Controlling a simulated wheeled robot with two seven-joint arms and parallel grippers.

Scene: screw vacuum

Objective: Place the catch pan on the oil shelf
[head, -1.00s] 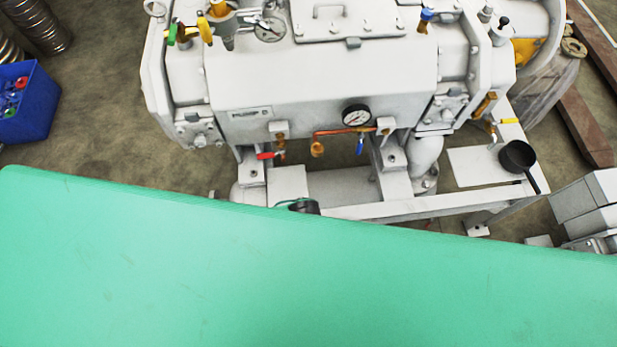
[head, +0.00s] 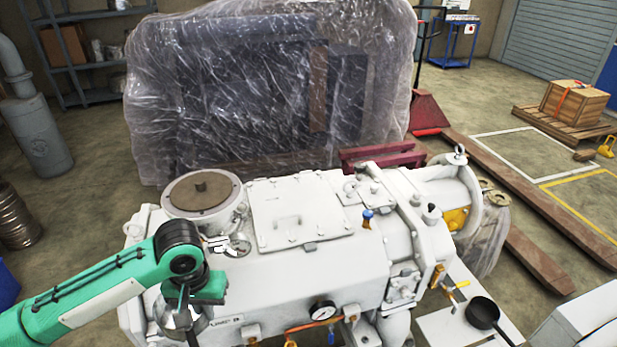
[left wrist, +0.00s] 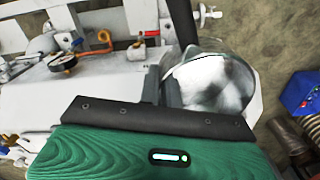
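A round black pan (head: 482,313) with a handle, which looks like the catch pan, sits on the white base at the pump's right end, below a yellow-handled valve. My left gripper (head: 187,325) is over the pump's left front, far from the pan. My right gripper is out of view.
The white pump (head: 290,270) fills the front middle. A plastic-wrapped load (head: 270,90) stands behind it. A blue bin (left wrist: 303,95) shows in the left wrist view.

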